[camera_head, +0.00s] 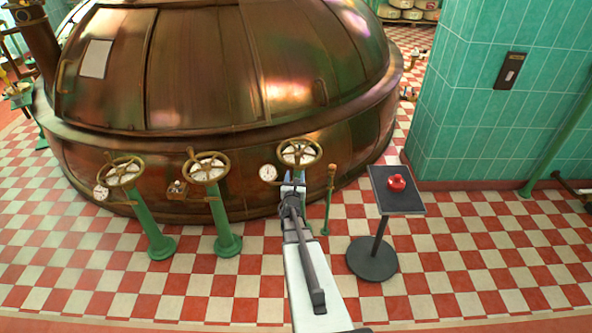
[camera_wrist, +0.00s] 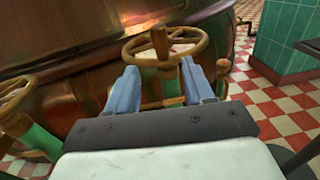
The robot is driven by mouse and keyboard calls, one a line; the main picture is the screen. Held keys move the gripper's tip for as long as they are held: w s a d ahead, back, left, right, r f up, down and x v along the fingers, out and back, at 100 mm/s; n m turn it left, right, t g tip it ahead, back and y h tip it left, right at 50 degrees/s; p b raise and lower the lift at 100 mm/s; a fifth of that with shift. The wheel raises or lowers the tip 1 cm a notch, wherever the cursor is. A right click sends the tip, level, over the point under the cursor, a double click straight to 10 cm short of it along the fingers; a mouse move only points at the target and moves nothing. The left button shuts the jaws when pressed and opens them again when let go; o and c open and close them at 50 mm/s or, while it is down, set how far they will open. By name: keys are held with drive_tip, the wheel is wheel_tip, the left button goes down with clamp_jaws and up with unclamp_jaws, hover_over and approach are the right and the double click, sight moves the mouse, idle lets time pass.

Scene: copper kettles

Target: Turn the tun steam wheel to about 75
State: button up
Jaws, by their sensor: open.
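A brass handwheel (camera_head: 299,152) with a pale face stands in front of the copper vessel, straight beyond my gripper (camera_head: 293,180). No readable label shows which wheel is the tun steam one. In the wrist view this wheel (camera_wrist: 197,46) lies just past the fingertips, with an upright brown handle on its near rim. My gripper (camera_wrist: 160,70) is open, its two blue fingers apart and pointing at the wheel's near rim. I cannot tell whether they touch it. A round white gauge (camera_head: 268,172) sits left of the wheel; its reading is too small to tell.
Two similar handwheels stand on green posts to the left, one in the middle (camera_head: 207,167) and one farther left (camera_head: 121,171). The large copper vessel (camera_head: 215,65) fills the back. A stand (camera_head: 383,200) with a red button (camera_head: 397,183) is on the right, near a green tiled wall (camera_head: 465,110).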

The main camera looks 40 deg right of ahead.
drive_tip(key=shift+v, duration=1.05)
drive_tip(key=shift+w, duration=0.1)
drive_tip(key=shift+c, duration=0.5)
